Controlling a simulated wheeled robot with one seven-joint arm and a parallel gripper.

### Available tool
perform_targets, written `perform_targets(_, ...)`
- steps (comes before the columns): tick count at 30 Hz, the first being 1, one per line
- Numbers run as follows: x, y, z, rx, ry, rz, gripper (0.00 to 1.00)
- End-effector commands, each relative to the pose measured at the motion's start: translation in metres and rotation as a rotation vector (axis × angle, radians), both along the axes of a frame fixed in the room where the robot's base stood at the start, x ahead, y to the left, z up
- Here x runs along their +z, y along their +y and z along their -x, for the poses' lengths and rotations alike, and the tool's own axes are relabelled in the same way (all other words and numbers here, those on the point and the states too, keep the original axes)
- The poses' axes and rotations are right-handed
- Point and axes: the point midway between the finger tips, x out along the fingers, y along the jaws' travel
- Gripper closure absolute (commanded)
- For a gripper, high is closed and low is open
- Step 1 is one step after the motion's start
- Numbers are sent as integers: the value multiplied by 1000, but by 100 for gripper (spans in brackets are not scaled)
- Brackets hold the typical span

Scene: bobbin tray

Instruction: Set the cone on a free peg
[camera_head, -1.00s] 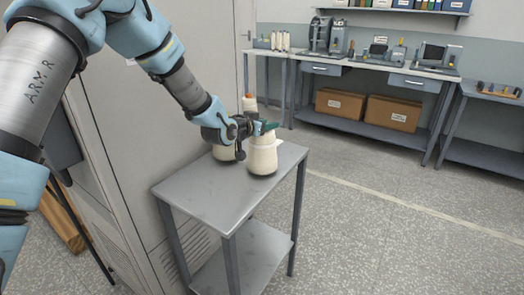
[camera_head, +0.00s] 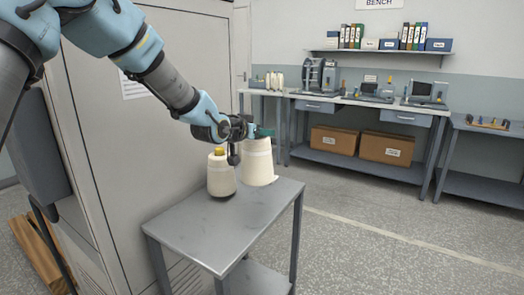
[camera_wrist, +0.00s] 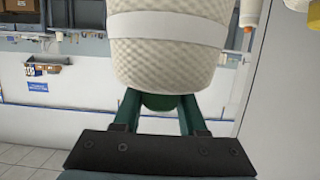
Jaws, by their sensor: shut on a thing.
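The cream cone (camera_head: 257,162) hangs from my gripper (camera_head: 262,133), with its base a little above the small grey table. My gripper is shut on the cone's narrow top; its green fingers (camera_wrist: 160,112) meet there in the wrist view. In that view the picture is inverted and the cone (camera_wrist: 170,50) fills the top middle. Several white cones (camera_head: 278,82) stand on the back-left bench. A tray with small coloured pieces (camera_head: 487,122) lies on the far-right bench; I cannot tell which pegs are free.
A smaller cream cone with a yellow top (camera_head: 221,175) stands on the grey table (camera_head: 215,235), close left of the held cone. A white cone with an orange tip (camera_wrist: 250,12) shows in the wrist view. A tall grey cabinet (camera_head: 170,130) stands left. The floor (camera_head: 400,260) on the right is clear.

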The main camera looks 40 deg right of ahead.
Motion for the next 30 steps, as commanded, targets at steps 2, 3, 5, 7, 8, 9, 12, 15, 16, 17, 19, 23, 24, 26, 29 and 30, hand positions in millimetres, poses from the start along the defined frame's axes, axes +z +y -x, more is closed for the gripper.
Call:
perform_targets(2,7,0,0,1,-1,4,100)
perform_targets(3,9,0,0,1,0,4,100)
perform_targets(5,10,0,0,0,0,3,100)
perform_targets(7,11,0,0,0,0,3,100)
perform_targets(8,11,0,0,0,0,3,100)
perform_targets(9,11,0,0,0,0,3,100)
perform_targets(12,11,0,0,0,0,4,100)
perform_targets(15,17,-1,0,1,-2,5,100)
perform_targets(16,20,-1,0,1,-2,5,100)
perform_targets(17,24,-1,0,1,-2,5,100)
perform_targets(19,33,-1,0,1,-3,5,100)
perform_targets(23,48,0,0,1,-2,5,100)
perform_targets(24,52,0,0,1,-2,5,100)
perform_targets(26,59,0,0,1,-2,4,100)
perform_targets(29,70,0,0,1,-2,5,100)
perform_targets(30,75,0,0,1,-2,5,100)
